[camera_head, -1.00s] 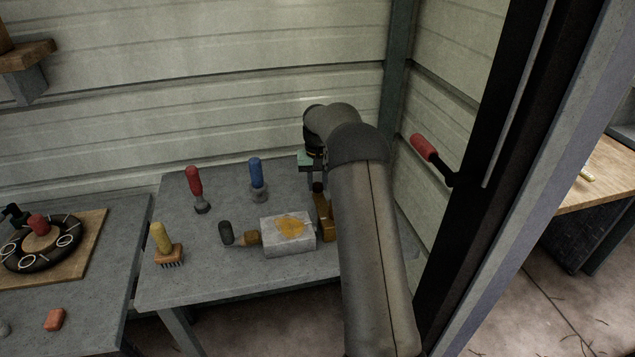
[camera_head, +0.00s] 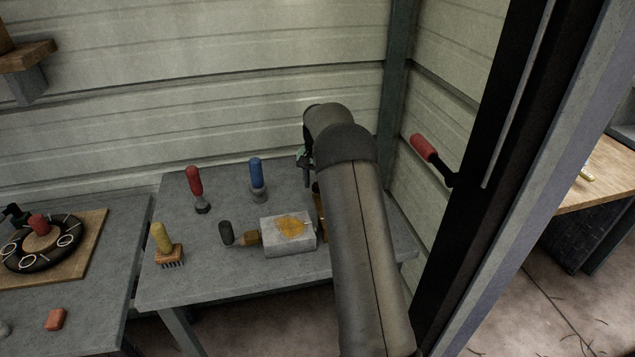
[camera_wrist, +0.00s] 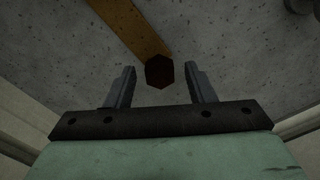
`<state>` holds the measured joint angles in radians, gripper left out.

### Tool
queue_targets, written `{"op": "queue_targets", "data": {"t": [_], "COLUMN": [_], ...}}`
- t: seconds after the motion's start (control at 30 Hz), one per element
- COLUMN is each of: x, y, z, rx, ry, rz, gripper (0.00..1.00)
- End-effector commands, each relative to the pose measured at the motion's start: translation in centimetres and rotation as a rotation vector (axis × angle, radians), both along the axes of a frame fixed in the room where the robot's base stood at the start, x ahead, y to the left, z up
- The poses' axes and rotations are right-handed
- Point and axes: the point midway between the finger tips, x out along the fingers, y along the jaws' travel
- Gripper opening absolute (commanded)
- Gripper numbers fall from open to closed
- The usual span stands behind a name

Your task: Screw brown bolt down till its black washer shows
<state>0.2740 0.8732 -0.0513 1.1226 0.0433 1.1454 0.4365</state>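The brown bolt (camera_wrist: 159,71) shows its dark hexagonal head in the wrist view, beside the end of an orange-brown bar (camera_wrist: 133,24). My gripper (camera_wrist: 161,78) is open, with one finger on each side of the head and a visible gap on both sides. I cannot tell its height relative to the head. In the head view my arm hides the bolt, and only a sliver of the brown bar (camera_head: 319,200) shows. My gripper (camera_head: 307,182) is partly hidden there too. No black washer is visible.
On the grey table (camera_head: 220,285) stand a grey block with an orange patch (camera_head: 288,242), a dark-handled tool (camera_head: 232,235), a red-handled tool (camera_head: 195,184), a blue-handled tool (camera_head: 257,175) and a yellow-handled brush (camera_head: 163,240). A red-handled lever (camera_head: 425,148) juts out at right.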

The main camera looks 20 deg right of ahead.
Motion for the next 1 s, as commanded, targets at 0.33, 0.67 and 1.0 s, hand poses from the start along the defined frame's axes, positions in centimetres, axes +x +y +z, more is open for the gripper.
{"op": "queue_targets", "data": {"t": [0.33,0.67,1.0], "x": [0.1,0.1,0.0], "y": [0.0,0.0,0.0], "z": [1.4,8.9,15.9], "rx": [-0.001,-0.001,-0.001], "ry": [-0.002,-0.004,-0.001], "rz": [0.001,0.001,0.000], "gripper": [0.49,0.49,0.49]}}
